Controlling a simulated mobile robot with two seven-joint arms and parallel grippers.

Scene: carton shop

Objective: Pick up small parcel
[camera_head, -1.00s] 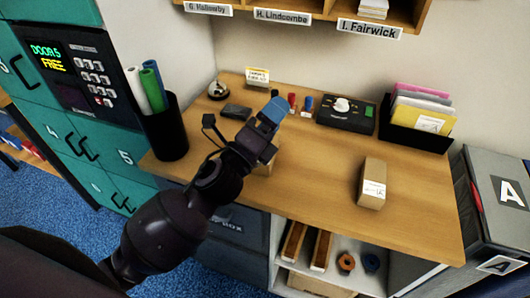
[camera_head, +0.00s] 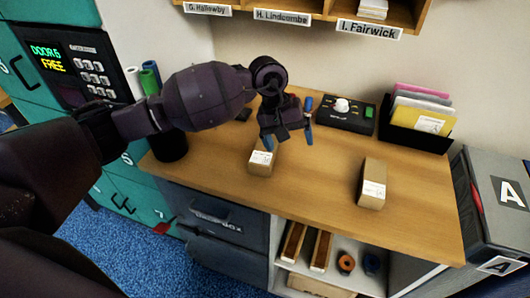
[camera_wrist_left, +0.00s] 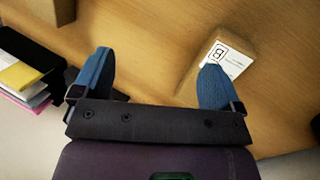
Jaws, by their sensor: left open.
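A small brown parcel (camera_head: 261,163) with a white label sits on the wooden counter, left of the middle in the head view. Its back part is hidden by my left gripper (camera_head: 289,141). That gripper is open and empty, pointing down just behind and above the parcel, with blue fingertips spread. A second, taller-looking brown parcel (camera_head: 372,184) stands farther right on the counter. My right gripper is not in view.
A black control box (camera_head: 346,116) and a black rack of envelopes (camera_head: 415,136) stand along the back. A black holder (camera_head: 168,142) with rolls is at the left, beneath my arm. The counter (camera_head: 320,180) between the parcels is clear. Name-labelled shelves hang above.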

